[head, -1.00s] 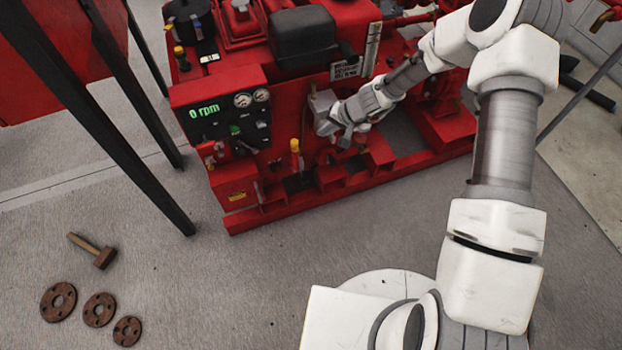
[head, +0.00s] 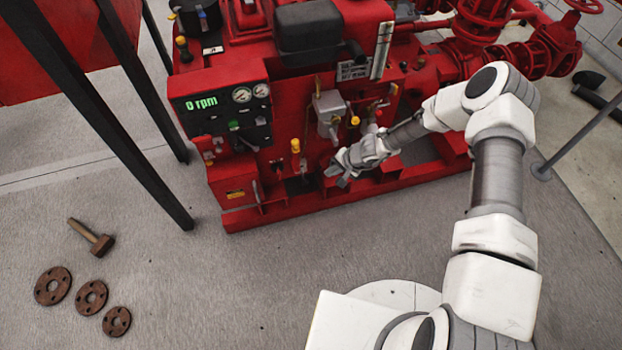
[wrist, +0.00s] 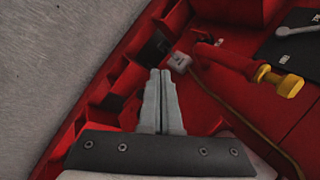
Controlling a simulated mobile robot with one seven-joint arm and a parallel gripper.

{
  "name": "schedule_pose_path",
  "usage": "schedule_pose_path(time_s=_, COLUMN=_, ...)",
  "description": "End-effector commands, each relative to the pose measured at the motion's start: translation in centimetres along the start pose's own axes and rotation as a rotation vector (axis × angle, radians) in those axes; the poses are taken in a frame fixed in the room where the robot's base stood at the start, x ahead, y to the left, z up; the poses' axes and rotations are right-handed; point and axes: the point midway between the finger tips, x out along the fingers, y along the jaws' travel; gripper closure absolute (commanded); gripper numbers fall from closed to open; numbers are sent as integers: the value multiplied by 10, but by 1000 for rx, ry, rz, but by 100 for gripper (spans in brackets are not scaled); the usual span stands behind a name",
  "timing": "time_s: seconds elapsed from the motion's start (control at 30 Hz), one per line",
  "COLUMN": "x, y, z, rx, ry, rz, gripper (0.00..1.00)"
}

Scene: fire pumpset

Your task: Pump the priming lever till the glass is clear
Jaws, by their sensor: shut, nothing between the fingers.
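My gripper (head: 342,178) is shut and empty, low in front of the red pumpset's base frame (head: 280,209). Its two fingers (wrist: 161,78) lie together in the wrist view. A yellow-topped handle (head: 295,147) stands left of the gripper. A yellow-ended handle also shows in the wrist view (wrist: 280,82), right of the fingers and apart from them. A grey box (head: 330,108) with a short grey spout sits above the gripper, beside a yellow knob (head: 355,121). I cannot tell which handle is the priming lever. A pale upright strip (head: 381,50) may be the glass; its state is unclear.
The control panel (head: 222,112) reads 0 rpm. A mallet (head: 92,238) and rusty flanges (head: 91,297) lie on the open floor at left. Dark posts (head: 105,115) stand at left. Red pipework (head: 495,55) fills the back right.

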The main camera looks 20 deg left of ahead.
Motion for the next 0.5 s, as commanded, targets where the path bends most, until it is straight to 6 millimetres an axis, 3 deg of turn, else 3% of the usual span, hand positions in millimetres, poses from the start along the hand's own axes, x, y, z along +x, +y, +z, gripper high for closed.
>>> schedule_pose_path(time_s=0.17, x=12, y=1, z=1, rx=-2, ry=-2, rz=0, gripper=100)
schedule_pose_path(time_s=0.5, x=76, y=1, z=1, rx=-6, ry=0, rz=1, gripper=100)
